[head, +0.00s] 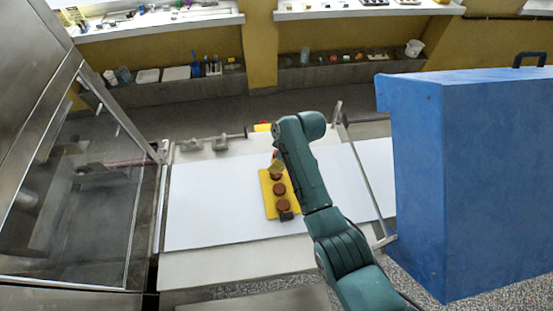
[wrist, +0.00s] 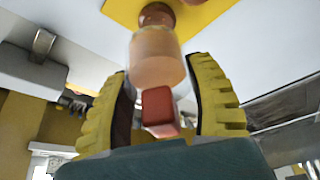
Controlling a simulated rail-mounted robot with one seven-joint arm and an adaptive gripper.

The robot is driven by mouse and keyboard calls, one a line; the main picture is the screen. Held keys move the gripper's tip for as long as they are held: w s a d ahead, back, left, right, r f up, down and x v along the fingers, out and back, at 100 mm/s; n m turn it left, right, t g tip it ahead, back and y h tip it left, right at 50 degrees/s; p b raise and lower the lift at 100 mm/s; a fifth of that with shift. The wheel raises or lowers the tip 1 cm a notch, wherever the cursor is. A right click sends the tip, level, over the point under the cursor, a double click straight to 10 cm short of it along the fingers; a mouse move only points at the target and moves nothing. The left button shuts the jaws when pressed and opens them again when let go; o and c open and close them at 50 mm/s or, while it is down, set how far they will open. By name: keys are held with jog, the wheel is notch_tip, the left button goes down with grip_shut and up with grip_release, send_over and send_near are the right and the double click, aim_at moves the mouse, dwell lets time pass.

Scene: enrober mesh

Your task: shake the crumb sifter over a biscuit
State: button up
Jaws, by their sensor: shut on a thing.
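The crumb sifter (wrist: 157,57) is a tan cylinder with a red handle (wrist: 158,108) between the two yellow ribbed fingers of my gripper (wrist: 160,78). My gripper is shut on it. In the head view the sifter's tan cup (head: 276,167) shows small at the far end of the yellow board (head: 268,205), partly hidden by my arm. Dark brown round biscuits (head: 279,189) lie in a row on the board, another (head: 283,204) nearer. In the wrist view a brown biscuit (wrist: 157,15) shows just beyond the sifter's end. The height of the gap between them is unclear.
The board lies on a white belt (head: 210,205) with bare room on its left. A dark small block (head: 286,216) sits at the board's near end. A big blue housing (head: 470,180) stands right, a glass-fronted steel cabinet (head: 80,190) left. A metal bar (head: 365,180) crosses the belt.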

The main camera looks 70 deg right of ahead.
jog(key=shift+w+a, duration=0.35)
jog(key=shift+w, duration=0.25)
jog(key=shift+w+a, duration=0.35)
jog(key=shift+w, duration=0.2)
jog(key=shift+s+d, duration=0.1)
jog(key=shift+s+d, duration=0.35)
jog(key=shift+s, duration=0.25)
jog(key=shift+s+d, duration=0.3)
jog(key=shift+s, duration=0.25)
jog(key=shift+w+a, duration=0.35)
jog(key=shift+w, duration=0.25)
jog(key=shift+w+a, duration=0.35)
jog(key=shift+w, duration=0.25)
jog(key=shift+p, duration=0.3)
jog(key=shift+s+d, duration=0.4)
jog(key=shift+s, duration=0.25)
jog(key=shift+s+d, duration=0.35)
jog(key=shift+s, duration=0.25)
